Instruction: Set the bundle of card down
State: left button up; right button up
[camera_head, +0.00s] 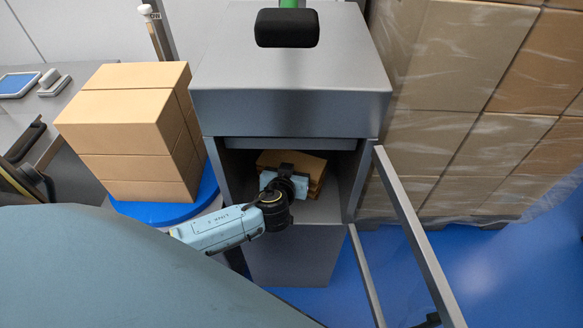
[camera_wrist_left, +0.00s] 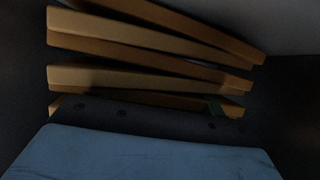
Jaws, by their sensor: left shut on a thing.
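The bundle of card (camera_head: 313,163) is a stack of flat brown pieces inside the open grey cabinet (camera_head: 290,108). In the left wrist view the bundle (camera_wrist_left: 150,45) shows as several tilted layers in dim light. My left gripper (camera_head: 287,182) reaches into the cabinet opening and is shut on the bundle at its near side. The fingertips are mostly hidden, and I cannot tell whether the bundle touches the cabinet floor. My right gripper is not in view.
The cabinet's framed door (camera_head: 415,235) stands open to the right. Stacked brown boxes (camera_head: 135,130) stand on a round blue base (camera_head: 170,212) at left. Wrapped cartons (camera_head: 470,100) fill the right side. Blue floor (camera_head: 500,265) is clear at lower right.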

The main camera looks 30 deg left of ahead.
pick_arm(q)
jog(key=o, duration=1)
jog(key=shift+f, duration=0.1)
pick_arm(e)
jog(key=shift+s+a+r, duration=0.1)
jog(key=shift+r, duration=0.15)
pick_arm(q)
jog(key=shift+o, duration=0.2)
jog(key=shift+r, duration=0.2)
jog(key=p+v, duration=0.3)
jog(key=v, duration=0.9)
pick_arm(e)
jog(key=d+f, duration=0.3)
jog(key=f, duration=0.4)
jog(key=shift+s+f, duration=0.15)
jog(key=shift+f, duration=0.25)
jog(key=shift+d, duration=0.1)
